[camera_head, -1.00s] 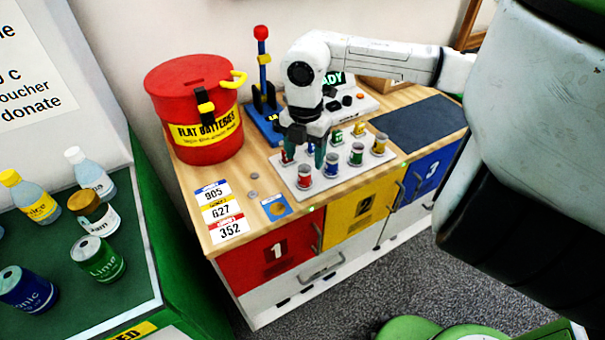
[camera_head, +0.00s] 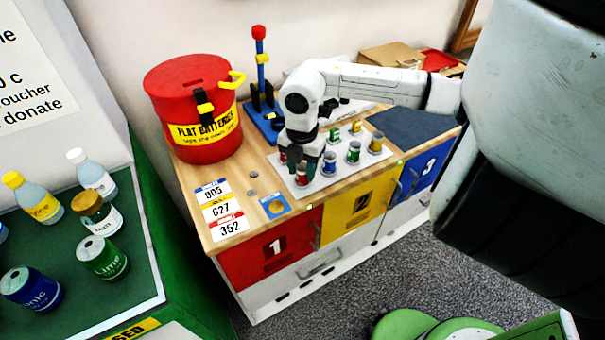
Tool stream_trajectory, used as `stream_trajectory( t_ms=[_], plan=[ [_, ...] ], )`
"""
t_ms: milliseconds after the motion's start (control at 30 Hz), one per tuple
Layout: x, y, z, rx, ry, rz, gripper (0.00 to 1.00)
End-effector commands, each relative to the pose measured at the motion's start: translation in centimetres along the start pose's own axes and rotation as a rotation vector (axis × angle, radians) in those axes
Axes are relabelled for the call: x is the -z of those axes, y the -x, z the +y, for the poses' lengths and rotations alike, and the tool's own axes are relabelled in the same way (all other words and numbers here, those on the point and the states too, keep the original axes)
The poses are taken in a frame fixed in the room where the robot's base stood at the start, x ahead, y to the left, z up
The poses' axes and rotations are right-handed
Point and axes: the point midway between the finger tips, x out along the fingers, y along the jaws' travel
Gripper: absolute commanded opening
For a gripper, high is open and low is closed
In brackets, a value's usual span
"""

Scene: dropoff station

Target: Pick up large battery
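Several upright batteries in red, blue, green and yellow stand on a white tray (camera_head: 318,183) on the wooden counter. The front row looks larger: a red battery (camera_head: 301,178), a blue battery (camera_head: 329,164), a green battery (camera_head: 353,152) and a yellow battery (camera_head: 376,143). Smaller ones stand behind, partly hidden by my arm. My gripper (camera_head: 301,168) points down at the front red battery, its dark teal fingers around or just above its top. The fingers look apart, but I cannot tell whether they touch the battery.
A red flat-batteries bin (camera_head: 190,105) and a blue stand with a red-topped post (camera_head: 262,85) are behind left. Number cards (camera_head: 222,210) lie at the counter's left. A dark mat (camera_head: 410,128) is at right. Bottles and cans stand on a green-topped unit (camera_head: 130,270) at far left.

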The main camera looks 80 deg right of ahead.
Motion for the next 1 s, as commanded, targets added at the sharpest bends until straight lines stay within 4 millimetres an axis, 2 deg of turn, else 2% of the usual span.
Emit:
stream_trajectory(
  t_ms=[67,400,767,867,1000],
  plan=[
    [0.0,0.0,0.0,0.0,0.0,0.0,0.33],
    [0.0,0.0,0.0,0.0,0.0,0.0,0.0],
    [0.0,0.5,0.0,-0.001,0.0,0.0,0.0],
    [-0.1,1.2,0.0,-0.001,0.0,-0.002,0.0],
    [-0.1,3.1,0.1,-0.002,0.002,-0.004,0.0]
  ],
)
